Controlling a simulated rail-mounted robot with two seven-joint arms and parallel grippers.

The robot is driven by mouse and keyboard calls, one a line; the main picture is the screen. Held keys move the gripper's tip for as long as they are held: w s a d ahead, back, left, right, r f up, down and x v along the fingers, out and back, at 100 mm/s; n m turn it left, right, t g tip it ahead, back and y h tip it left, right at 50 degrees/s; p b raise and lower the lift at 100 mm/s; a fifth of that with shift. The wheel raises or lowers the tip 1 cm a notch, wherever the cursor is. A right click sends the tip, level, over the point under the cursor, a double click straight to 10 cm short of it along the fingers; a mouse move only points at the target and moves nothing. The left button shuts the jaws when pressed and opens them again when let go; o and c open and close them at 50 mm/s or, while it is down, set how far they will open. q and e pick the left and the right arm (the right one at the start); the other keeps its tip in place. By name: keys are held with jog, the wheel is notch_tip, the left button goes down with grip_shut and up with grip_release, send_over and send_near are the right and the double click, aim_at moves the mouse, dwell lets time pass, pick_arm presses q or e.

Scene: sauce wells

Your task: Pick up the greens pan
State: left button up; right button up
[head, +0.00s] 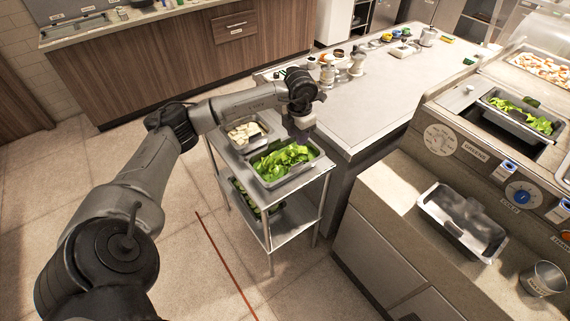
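The greens pan (286,183) is a metal pan filled with leafy greens, on the top shelf of a small steel cart. My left arm reaches in from the left, and its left gripper (302,134) points down above the far right side of this pan. The fingers are small and dark here, so I cannot tell whether they are open or touch the rim. Another pan with greens (504,120) sits in the counter well at right, above a "GREENS" label. My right gripper is not in view.
A smaller pan of pale pieces (264,124) stands beside the greens pan on the cart (268,238). An empty metal pan (433,207) and a metal cup (543,279) rest on the right ledge. A long worktop (385,92) lies behind the cart. Floor at front left is open.

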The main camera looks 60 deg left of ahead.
pick_arm(q)
jog(key=b, duration=0.1)
send_over(297, 164)
jog(key=f, duration=0.8)
jog(key=shift+a, duration=0.2)
jog(key=shift+f, duration=0.8)
jog(key=shift+d+f+b, duration=0.1)
jog(key=shift+f+b, duration=0.35)
jog(key=shift+f, duration=1.5)
jog(key=shift+c, duration=0.4)
jog(key=shift+c, duration=0.6)
grip_shut()
jog(key=shift+r, duration=0.1)
